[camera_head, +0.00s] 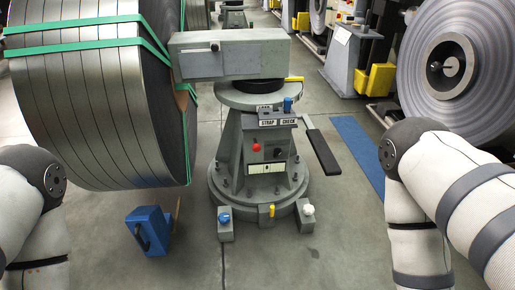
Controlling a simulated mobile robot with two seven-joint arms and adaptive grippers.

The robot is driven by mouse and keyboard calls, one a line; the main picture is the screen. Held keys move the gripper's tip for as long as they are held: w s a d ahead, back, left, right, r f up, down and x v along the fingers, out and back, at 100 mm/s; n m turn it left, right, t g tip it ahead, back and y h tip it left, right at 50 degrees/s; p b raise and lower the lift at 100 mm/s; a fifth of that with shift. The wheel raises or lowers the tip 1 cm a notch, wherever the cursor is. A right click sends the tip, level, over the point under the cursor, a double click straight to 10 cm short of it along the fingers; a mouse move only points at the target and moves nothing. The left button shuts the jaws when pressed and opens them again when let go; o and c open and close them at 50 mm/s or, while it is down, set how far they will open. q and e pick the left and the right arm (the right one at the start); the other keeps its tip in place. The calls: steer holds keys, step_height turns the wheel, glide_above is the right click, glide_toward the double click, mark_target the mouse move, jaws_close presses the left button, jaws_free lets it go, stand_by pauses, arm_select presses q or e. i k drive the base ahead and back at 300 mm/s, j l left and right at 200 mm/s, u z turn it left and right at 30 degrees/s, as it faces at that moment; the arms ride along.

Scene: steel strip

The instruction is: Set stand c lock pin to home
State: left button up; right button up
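A grey stand (240,150) rises from a round bolted base (225,190) in the middle and carries a horizontal arm. Its front has a red button (256,147) and a "STRAP CHECK" plate (279,122). A blue knob (287,104) stands above the plate. At the foot are a blue-topped block (225,230), a yellow pin (271,211) and a white-knobbed block (305,220). No "stand c" label is readable, and I cannot tell which part is the lock pin. Both grippers are outside the picture; only my arm links show at the sides.
A large steel strip coil (95,110) with green straps hangs at the left. A blue box (149,231) stands on the floor below it. A dark paddle (322,150) sticks out right of the stand. A blue floor strip (357,150) and another coil (450,75) lie further right.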

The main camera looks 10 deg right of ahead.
mark_target(256, 147)
steer(key=i+j+u, duration=0.2)
steer(key=i, duration=0.2)
steer(key=i+j+u, duration=0.25)
steer(key=i, duration=0.15)
